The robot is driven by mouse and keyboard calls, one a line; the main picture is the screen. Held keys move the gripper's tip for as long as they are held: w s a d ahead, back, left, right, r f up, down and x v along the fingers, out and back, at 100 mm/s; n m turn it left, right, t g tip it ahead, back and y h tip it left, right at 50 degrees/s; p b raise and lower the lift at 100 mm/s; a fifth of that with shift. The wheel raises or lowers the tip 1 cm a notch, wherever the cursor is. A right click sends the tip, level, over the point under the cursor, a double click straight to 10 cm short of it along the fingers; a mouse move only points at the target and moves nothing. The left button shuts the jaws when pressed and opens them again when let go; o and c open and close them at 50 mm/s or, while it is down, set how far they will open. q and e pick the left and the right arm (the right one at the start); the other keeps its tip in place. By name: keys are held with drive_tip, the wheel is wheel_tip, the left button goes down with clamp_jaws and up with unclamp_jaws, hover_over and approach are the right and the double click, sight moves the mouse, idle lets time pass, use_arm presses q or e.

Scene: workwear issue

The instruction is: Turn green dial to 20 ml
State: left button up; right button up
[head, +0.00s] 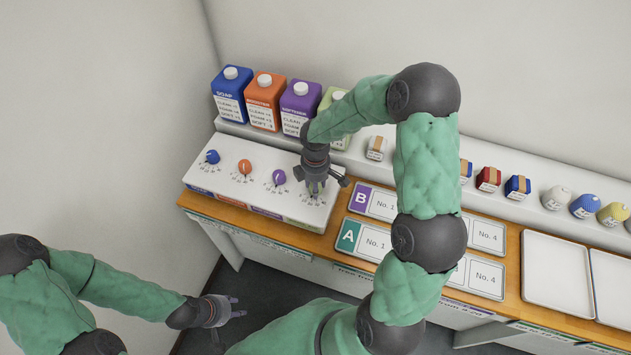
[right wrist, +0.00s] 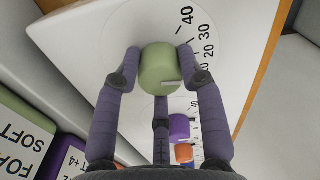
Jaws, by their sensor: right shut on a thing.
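The green dial (right wrist: 158,64) is a round knob on the white panel (head: 232,196). In the right wrist view a pale pointer mark on it points right, toward the printed scale; a finger covers part of that scale, so I cannot tell the exact reading. Numbers 40, 30 and 20 show above and right of the dial. My right gripper (head: 318,186) is over the panel's right end, its fingers shut around the green dial, which it hides in the head view. My left gripper (head: 236,308) hangs empty at lower left, away from the panel, its fingers apart.
Orange (head: 245,167), purple (head: 279,177) and blue (head: 212,157) dials sit left of the gripper. Blue, orange, purple and green jugs stand on the ledge behind. Cards A (head: 349,236) and B (head: 361,199) lie to the right, with white trays (head: 556,268) farther right.

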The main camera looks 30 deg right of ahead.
drive_tip(key=shift+n+p, duration=0.35)
drive_tip(key=shift+n, duration=0.25)
drive_tip(key=o, duration=1.2)
drive_tip(key=shift+c, duration=0.2)
wheel_tip(320, 180, up, 12)
